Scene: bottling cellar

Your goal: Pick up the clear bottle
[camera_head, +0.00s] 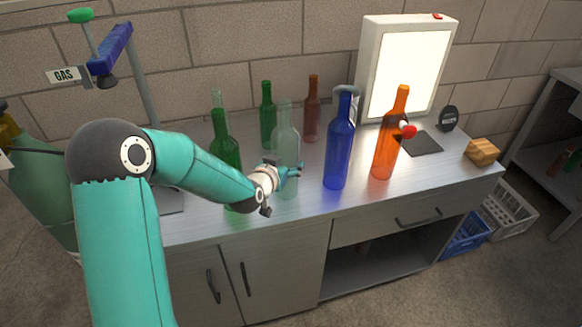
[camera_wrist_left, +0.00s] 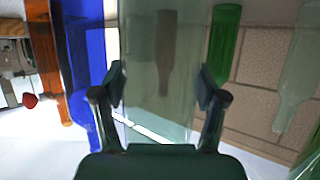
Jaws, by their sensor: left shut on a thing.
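The clear bottle (camera_head: 287,135) stands upright on the metal bench, left of the blue bottle. My left gripper (camera_head: 288,173) is shut on its body from the left side. In the left wrist view the clear bottle (camera_wrist_left: 152,75) fills the space between the two fingers (camera_wrist_left: 160,92), and other bottles show through its glass. Whether its base touches the bench is hard to tell. A second pale clear bottle (camera_head: 217,98) stands behind the front green bottle and also shows at the right of the left wrist view (camera_wrist_left: 303,75). My right gripper is not in view.
Close by stand the blue bottle (camera_head: 339,150), orange bottle (camera_head: 387,145), front green bottle (camera_head: 221,145), back green bottle (camera_head: 267,117) and brown bottle (camera_head: 312,110). A lit panel (camera_head: 405,75) stands behind. A wooden block (camera_head: 481,152) sits at the right end.

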